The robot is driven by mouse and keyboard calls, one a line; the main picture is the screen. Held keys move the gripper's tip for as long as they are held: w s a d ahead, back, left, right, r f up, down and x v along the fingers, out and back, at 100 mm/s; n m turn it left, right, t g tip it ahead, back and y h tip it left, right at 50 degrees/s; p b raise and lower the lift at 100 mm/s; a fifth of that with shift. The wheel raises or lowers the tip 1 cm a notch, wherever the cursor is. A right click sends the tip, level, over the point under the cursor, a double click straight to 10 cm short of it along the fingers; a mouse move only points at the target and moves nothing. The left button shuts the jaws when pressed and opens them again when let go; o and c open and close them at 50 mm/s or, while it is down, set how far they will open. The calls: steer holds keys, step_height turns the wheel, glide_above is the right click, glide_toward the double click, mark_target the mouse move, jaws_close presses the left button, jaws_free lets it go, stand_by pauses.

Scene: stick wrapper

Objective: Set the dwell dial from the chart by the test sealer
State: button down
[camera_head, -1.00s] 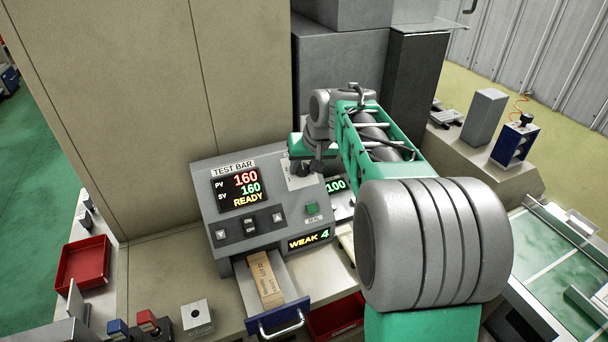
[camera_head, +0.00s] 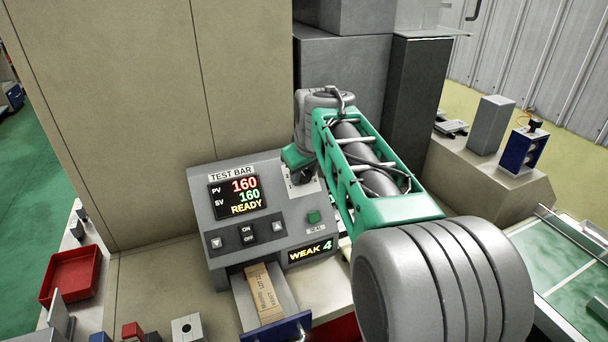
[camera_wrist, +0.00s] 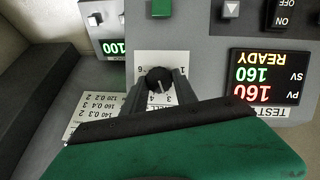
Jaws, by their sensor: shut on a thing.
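The test sealer (camera_head: 262,222), a grey box marked TEST BAR, has a screen (camera_head: 238,195) reading PV 160, SV 160, READY. Its lower display (camera_head: 311,251) reads WEAK 4. The black dwell dial (camera_wrist: 158,79) sits on a white numbered plate (camera_wrist: 152,62) on its sloped face. My gripper (camera_wrist: 157,86) is shut on the dial, one finger on each side. The dial's pointer setting is too small to tell. A white chart (camera_wrist: 88,112) with rows of small numbers lies beside the sealer, upside down and partly hidden by my gripper.
An open drawer (camera_head: 235,303) with a blue handle juts from the sealer's front and holds a brown packet (camera_head: 264,290). A green button (camera_head: 313,218) is near the dial. A small display (camera_wrist: 113,47) reads 100. A red tray (camera_head: 75,273) stands at left.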

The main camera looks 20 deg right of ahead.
steer(key=c, duration=1)
jaws_free()
steer(key=shift+o, duration=0.2)
steer(key=v, duration=0.7)
steer(key=shift+s+r+b, duration=0.25)
steer(key=shift+r+b, duration=0.05)
steer(key=shift+r, duration=0.05)
steer(key=s+a+f, duration=0.3)
steer(key=s+f, duration=0.3)
steer(key=s+a+f+m+g, duration=0.1)
steer(key=s+a+f, duration=0.3)
steer(key=s+f, duration=0.2)
steer(key=s+a+f+m+g+y, duration=0.1)
steer(key=s+a+f, duration=0.2)
steer(key=s+f, duration=0.4)
steer(key=shift+a+f, duration=0.3)
steer(key=shift+a, duration=0.1)
